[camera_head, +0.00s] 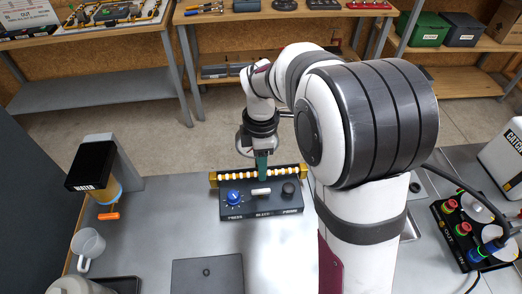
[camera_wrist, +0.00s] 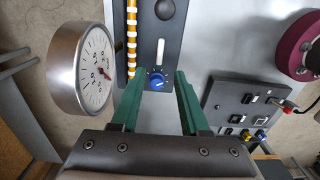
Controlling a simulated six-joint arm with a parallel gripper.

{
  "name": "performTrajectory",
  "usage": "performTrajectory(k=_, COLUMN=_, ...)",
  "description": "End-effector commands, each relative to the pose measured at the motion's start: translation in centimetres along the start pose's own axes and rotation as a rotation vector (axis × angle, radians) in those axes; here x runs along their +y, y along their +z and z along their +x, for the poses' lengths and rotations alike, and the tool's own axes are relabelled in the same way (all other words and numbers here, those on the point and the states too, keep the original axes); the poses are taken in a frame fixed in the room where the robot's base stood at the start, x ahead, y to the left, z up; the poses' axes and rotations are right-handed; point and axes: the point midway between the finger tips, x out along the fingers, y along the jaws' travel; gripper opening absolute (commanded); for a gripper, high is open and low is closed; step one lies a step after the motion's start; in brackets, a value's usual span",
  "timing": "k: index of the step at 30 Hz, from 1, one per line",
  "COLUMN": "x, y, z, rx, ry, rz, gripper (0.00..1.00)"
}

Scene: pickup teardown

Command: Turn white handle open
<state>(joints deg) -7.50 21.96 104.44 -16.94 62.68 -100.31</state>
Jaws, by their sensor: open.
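The white handle (camera_head: 261,192) is a short bar on the dark panel (camera_head: 262,211), between a blue knob (camera_head: 234,196) and a black knob (camera_head: 288,189). In the head view it lies roughly left to right. In the wrist view the white handle (camera_wrist: 160,51) shows beyond the blue knob (camera_wrist: 156,81), in line with the panel's length. My gripper (camera_head: 261,176) has green fingers and is over the panel's back edge, behind the handle. In the wrist view my gripper (camera_wrist: 157,78) is open, with nothing between its fingers. Contact with the panel cannot be told.
A yellow-and-white striped bar (camera_head: 240,176) runs along the panel's back edge. A round gauge (camera_wrist: 85,68) stands close to the left finger in the wrist view. A dispenser (camera_head: 103,165) and a cup (camera_head: 88,247) are at left.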

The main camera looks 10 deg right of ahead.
Motion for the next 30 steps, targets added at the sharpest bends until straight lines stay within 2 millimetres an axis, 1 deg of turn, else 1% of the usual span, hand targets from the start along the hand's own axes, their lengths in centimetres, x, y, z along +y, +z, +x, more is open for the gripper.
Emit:
performTrajectory(k=1, x=0.1, y=0.0, z=-1.4, rx=0.001, ry=0.005, rz=0.0, gripper=0.45)
performTrajectory(k=3, x=0.1, y=0.0, z=-3.0, rx=0.001, ry=0.003, rz=0.001, gripper=0.45)
performTrajectory(k=6, x=0.0, y=0.0, z=-4.6, rx=0.0, ry=0.001, rz=0.0, gripper=0.45)
performTrajectory(k=8, x=0.0, y=0.0, z=-5.2, rx=0.0, ry=0.001, rz=0.0, gripper=0.45)
performTrajectory(k=11, x=0.0, y=0.0, z=-5.5, rx=0.0, ry=-0.001, rz=0.0, gripper=0.45)
performTrajectory(k=23, x=-0.2, y=0.1, z=-5.6, rx=0.001, ry=-0.001, rz=0.017, gripper=0.45)
performTrajectory(k=25, x=-1.9, y=0.4, z=-6.4, rx=0.011, ry=-0.002, rz=0.15, gripper=0.45)
performTrajectory(k=26, x=-3.3, y=0.6, z=-6.9, rx=0.019, ry=-0.005, rz=0.257, gripper=0.45)
performTrajectory(k=27, x=-5.7, y=1.0, z=-7.7, rx=0.032, ry=-0.012, rz=0.442, gripper=0.45)
performTrajectory(k=29, x=-9.9, y=1.4, z=-8.4, rx=0.052, ry=-0.03, rz=0.772, gripper=0.45)
performTrajectory(k=30, x=-12.7, y=1.6, z=-8.5, rx=0.065, ry=-0.047, rz=0.995, gripper=0.45)
